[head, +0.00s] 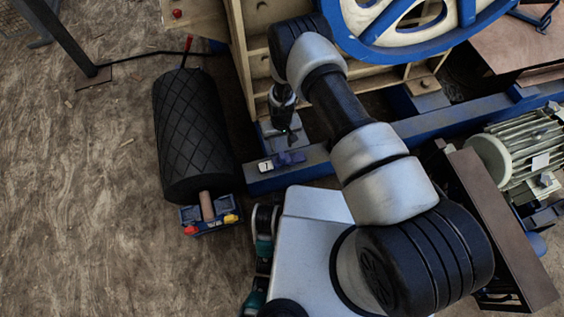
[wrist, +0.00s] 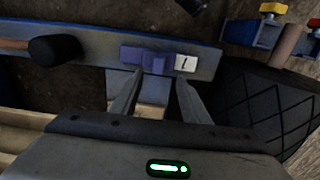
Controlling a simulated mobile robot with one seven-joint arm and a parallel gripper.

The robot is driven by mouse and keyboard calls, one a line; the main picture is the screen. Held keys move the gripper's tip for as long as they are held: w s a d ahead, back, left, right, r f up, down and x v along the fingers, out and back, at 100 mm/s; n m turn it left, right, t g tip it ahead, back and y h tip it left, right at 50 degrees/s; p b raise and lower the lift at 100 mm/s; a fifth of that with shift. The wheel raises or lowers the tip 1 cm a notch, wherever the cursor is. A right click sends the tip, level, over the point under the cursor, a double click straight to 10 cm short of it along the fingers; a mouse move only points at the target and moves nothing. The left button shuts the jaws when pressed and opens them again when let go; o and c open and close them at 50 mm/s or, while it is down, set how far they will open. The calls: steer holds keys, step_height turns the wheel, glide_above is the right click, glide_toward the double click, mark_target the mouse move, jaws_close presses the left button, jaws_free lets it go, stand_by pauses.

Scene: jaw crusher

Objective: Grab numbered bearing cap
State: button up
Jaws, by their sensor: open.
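The numbered bearing cap (wrist: 154,61) is a small blue stepped block. A white tag (wrist: 185,63) with a dark mark like a 1 sits at its right end in the wrist view. It rests on a blue-grey beam (wrist: 95,55). In the head view, the blue cap (head: 291,158) and its white tag are on the beam near its left end. My gripper (wrist: 158,78) is open and empty, its two fingers pointing toward the cap. The fingertips appear close to the cap, but I cannot tell whether they touch it. In the head view my gripper (head: 288,132) is above the beam, just behind the cap.
A large blue-rimmed wheel (head: 410,25) is behind my arm. A finned motor (head: 520,155) is at right. Open dirt floor (head: 80,200) lies left.

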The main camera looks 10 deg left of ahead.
mark_target(282, 155)
step_height(282, 155, down, 10)
steer(key=b, duration=0.3)
steer(key=shift+d, duration=0.1)
steer(key=shift+r, duration=0.1)
jaws_close()
steer(key=shift+w, duration=0.1)
stand_by(1.2)
